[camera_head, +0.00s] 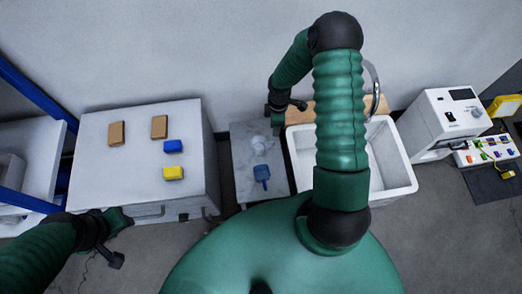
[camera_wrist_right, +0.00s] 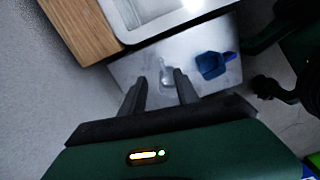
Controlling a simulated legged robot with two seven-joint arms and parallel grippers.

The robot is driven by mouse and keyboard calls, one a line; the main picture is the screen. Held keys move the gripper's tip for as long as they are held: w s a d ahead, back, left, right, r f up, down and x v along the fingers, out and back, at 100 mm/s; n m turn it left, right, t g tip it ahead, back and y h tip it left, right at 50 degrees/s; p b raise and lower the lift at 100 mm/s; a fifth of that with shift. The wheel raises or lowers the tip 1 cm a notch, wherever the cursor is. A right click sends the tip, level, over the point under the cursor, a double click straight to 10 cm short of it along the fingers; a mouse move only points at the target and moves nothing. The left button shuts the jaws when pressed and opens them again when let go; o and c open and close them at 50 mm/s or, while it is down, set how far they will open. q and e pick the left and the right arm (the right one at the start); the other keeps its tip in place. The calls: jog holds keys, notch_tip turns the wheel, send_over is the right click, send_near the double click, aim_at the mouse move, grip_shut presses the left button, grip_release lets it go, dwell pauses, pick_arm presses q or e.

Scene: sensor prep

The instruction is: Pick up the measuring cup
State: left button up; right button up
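A clear glass-like vessel (camera_head: 258,141) stands on a grey marbled stand (camera_head: 243,190) left of the sink; in the right wrist view it (camera_wrist_right: 166,73) shows just beyond my fingertips. A blue cup-like scoop with a handle (camera_head: 262,172) lies nearer me on the same stand, also in the right wrist view (camera_wrist_right: 211,65). I cannot tell which is the measuring cup. My right gripper (camera_wrist_right: 160,82) is open and empty, its fingers pointing toward the clear vessel. My left gripper (camera_head: 120,239) appears open and empty, in front of the white cabinet, away from both.
A white sink (camera_head: 402,165) adjoins the stand, with a wooden board (camera_head: 300,112) behind. A white machine (camera_head: 440,120) stands further right.

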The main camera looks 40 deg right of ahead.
notch_tip(320, 180, down, 11)
jog(key=b, duration=0.4)
jog(key=f+b, duration=0.4)
jog(key=f, duration=0.1)
jog(key=shift+a+f, duration=0.15)
jog(key=shift+a, duration=0.15)
jog(key=shift+r, duration=0.2)
jog(key=shift+c, duration=0.3)
grip_shut()
